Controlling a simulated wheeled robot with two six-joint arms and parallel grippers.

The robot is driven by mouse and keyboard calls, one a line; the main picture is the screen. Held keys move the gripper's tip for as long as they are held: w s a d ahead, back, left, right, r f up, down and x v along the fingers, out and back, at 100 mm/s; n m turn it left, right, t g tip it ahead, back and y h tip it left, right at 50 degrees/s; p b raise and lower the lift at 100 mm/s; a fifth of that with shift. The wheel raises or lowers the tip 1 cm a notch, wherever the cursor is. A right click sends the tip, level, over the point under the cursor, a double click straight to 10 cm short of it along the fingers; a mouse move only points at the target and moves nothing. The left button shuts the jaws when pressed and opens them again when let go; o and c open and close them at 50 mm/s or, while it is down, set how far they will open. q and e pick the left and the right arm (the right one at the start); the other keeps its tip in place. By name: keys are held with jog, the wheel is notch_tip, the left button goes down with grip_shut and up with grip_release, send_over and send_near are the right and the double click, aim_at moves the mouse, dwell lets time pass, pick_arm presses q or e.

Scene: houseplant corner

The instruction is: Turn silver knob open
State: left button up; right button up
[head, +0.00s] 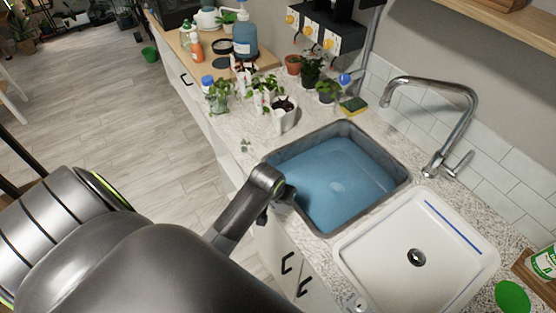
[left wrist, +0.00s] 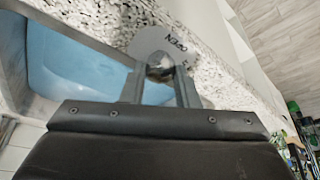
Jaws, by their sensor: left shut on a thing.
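My left arm comes in from the left in the head view, and its gripper (head: 280,192) is at the front left corner of the blue-filled sink. In the left wrist view the gripper (left wrist: 158,78) has one finger on each side of a small silver knob (left wrist: 157,65) and is shut on it. The knob sits on a round grey plate (left wrist: 150,42) with the word OPEN printed on it, on the speckled counter beside the sink. The knob is hidden behind the gripper in the head view. My right gripper is not in view.
The sink (head: 385,153) holds blue water. A white basin (head: 370,250) with a drain stands to its right, and another small knob (head: 357,302) is at the counter edge. A tap (head: 470,105) rises behind. Potted plants (head: 327,90) and a yellow-green sponge (head: 353,105) stand beyond.

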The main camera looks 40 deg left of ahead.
pick_arm(q)
jog(key=shift+r+n+y+p, duration=0.15)
jog(key=shift+n+y+p, duration=0.25)
jog(key=shift+n+p, duration=0.6)
jog(key=o, duration=1)
jog(key=b+v, duration=0.1)
jog(key=v, duration=1.6)
